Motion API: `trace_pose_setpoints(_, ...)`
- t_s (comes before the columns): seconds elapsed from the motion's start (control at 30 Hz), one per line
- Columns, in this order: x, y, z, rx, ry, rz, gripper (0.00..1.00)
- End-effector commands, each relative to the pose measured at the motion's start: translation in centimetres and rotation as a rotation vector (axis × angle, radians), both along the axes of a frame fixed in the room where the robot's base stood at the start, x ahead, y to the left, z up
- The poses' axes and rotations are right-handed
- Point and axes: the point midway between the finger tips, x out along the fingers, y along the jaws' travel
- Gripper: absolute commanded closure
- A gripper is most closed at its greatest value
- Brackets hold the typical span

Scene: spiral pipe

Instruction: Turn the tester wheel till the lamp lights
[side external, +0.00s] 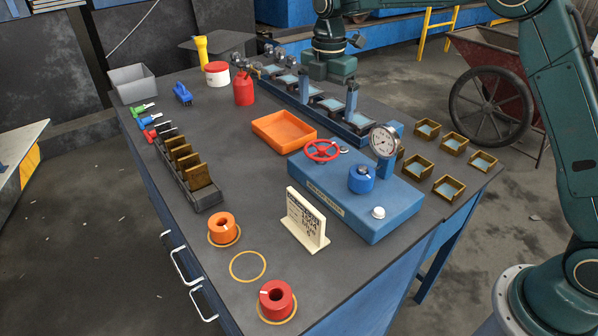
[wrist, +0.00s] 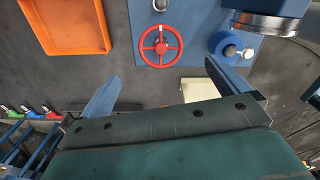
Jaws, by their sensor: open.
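The tester is a blue box (side external: 345,205) on the bench, also seen in the wrist view (wrist: 190,20). Its red spoked wheel (side external: 321,150) lies flat on top at the far left corner; in the wrist view the wheel (wrist: 161,47) is upper centre, fully visible. A white dome (side external: 378,212), seemingly the lamp, sits at the near right corner and looks unlit. A round dial gauge (side external: 384,140) and a blue knob (side external: 361,179) are also on the box. My gripper (side external: 328,93) is open and empty, above and behind the wheel. In the wrist view its fingers (wrist: 163,74) are spread wider than the wheel.
An orange tray (side external: 283,130) lies left of the tester. A cream sign (side external: 307,220) stands in front. Orange (side external: 222,228) and red (side external: 276,300) rings sit on the near bench. A row of fixtures and several brass boxes (side external: 453,143) lie behind and right.

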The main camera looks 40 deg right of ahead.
Motion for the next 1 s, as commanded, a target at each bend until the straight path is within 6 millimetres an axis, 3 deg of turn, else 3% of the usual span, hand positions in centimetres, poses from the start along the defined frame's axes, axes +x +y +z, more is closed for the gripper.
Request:
trace_pose_setpoints(0.6,-0.1,0.0,-9.1,0.001,0.002,-0.001,0.0)
trace_pose_setpoints(1.0,0.0,0.0,-11.4,0.0,0.0,-0.001,0.0)
